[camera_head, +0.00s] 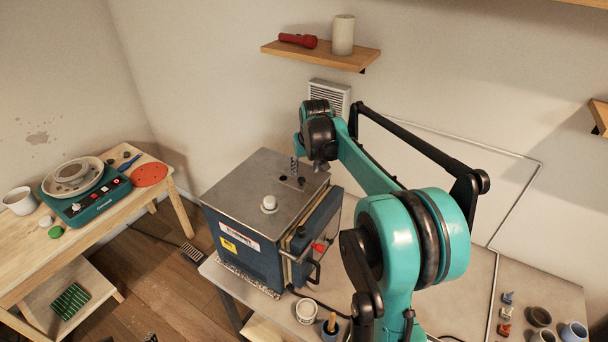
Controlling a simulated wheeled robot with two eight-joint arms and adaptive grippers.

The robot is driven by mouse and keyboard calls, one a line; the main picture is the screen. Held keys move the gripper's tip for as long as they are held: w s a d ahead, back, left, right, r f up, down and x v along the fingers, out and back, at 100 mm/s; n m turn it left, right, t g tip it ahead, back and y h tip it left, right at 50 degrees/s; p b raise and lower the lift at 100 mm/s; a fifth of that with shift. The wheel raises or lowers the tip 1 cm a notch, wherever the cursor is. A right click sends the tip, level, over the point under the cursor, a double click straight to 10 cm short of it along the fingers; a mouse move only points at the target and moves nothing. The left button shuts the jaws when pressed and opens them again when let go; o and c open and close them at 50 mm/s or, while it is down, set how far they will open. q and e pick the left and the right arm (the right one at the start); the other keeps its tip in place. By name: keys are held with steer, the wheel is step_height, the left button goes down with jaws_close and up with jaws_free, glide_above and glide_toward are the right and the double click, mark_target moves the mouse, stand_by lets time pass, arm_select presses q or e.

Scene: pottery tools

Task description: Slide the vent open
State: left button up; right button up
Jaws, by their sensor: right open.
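A pale slatted vent (331,93) is on the back wall below the shelf. Its lower part is hidden behind my right arm. A blue kiln (240,238) with a flat grey metal top stands on the table, with a pale round knob (269,203) on top. Small dark spots or holes show on the top near its back corner. My right gripper (307,169) points down over that back corner, near the dark spots. It is open; its fingers are small and partly hidden, and I cannot tell whether they touch anything. My left gripper is out of view.
A shelf (318,55) above holds a red flashlight (298,40) and a pale cylinder (343,35). A pottery wheel (86,192) sits on the wooden table at left. Small pots (574,332) stand at lower right. The grey table right of my arm is mostly clear.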

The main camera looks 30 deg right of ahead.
steer(key=shift+v, duration=2.4)
steer(key=shift+d, duration=0.1)
steer(key=s+a+n+t, duration=0.1)
steer(key=s+a+n, duration=0.1)
steer(key=s+a, duration=1)
steer(key=s+a+f+n+t+y, duration=0.1)
steer(key=s+a+f, duration=0.25)
steer(key=s, duration=0.35)
steer(key=s+a+f+t, duration=0.1)
steer(key=s+a+f, duration=0.2)
steer(key=s+f, duration=0.35)
step_height(320, 180, down, 24)
steer(key=s+b, duration=0.1)
steer(key=b, duration=2.4)
steer(key=shift+s+d, duration=0.2)
steer(key=shift+d, duration=0.05)
steer(key=shift+r, duration=0.1)
